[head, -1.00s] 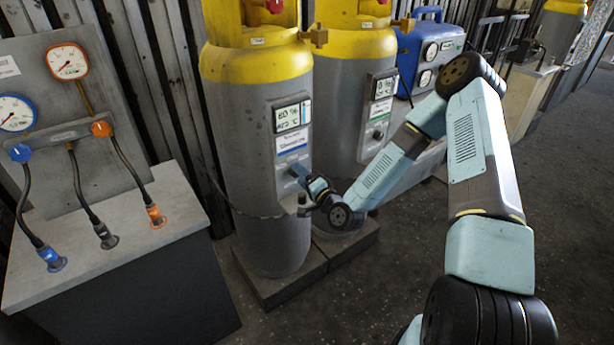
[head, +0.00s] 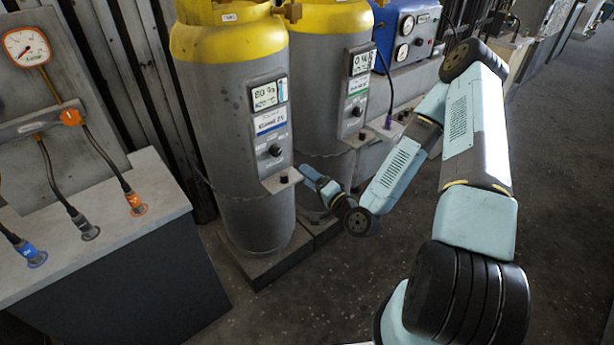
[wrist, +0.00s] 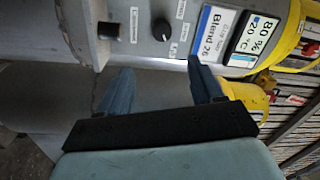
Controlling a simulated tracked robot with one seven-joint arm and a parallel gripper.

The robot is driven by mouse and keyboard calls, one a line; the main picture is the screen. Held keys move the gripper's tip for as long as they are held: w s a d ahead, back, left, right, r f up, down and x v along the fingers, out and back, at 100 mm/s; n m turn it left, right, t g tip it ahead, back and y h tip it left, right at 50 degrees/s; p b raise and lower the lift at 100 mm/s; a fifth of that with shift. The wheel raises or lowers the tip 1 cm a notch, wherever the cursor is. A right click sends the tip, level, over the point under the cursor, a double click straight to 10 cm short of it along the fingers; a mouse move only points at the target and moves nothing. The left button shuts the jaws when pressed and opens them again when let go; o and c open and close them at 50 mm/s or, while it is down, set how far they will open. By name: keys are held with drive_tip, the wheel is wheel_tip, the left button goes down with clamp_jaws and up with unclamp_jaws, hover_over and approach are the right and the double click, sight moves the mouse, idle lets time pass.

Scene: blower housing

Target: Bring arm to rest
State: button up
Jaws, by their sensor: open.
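My gripper (head: 315,180) is in front of the nearer grey cylinder with the yellow top (head: 235,130), at the lower edge of its control panel. In the wrist view my gripper (wrist: 162,88) has its two blue fingers apart with nothing between them. Beyond the fingers is the panel (wrist: 170,30), with a black knob (wrist: 161,29), a "Blend 26" label and a display reading 80 % and 20 °C. I cannot tell whether a fingertip touches the panel. My arm is bent, with its elbow raised at the right of the head view.
A second yellow-topped cylinder (head: 345,75) stands just behind the first. A gauge board (head: 55,110) and a bench (head: 110,225) with hoses are at the left. A blue machine (head: 405,30) stands at the back. The floor (head: 290,310) at front and right is clear.

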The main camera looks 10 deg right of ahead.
idle(0.4)
drive_tip(key=w+d+r+n+g+h, duration=0.4)
drive_tip(key=d+r+n+g+h, duration=0.25)
drive_tip(key=d+r+n, duration=0.2)
drive_tip(key=s+d+r+h, duration=0.2)
drive_tip(key=d+r, duration=0.1)
drive_tip(key=r, duration=0.3)
drive_tip(key=s+d+r+h, duration=0.2)
drive_tip(key=d+r, duration=0.1)
drive_tip(key=r, duration=0.3)
drive_tip(key=s+r+g, duration=0.1)
drive_tip(key=s+r, duration=0.7)
drive_tip(key=s, duration=0.3)
drive_tip(key=s+d+r+m+g, duration=0.1)
drive_tip(key=s+r+g, duration=0.1)
drive_tip(key=s+r, duration=0.6)
drive_tip(key=s, duration=0.4)
drive_tip(key=shift+r, duration=0.15)
drive_tip(key=shift+d+h, duration=0.15)
drive_tip(key=shift+h, duration=0.1)
drive_tip(key=shift+c, duration=0.5)
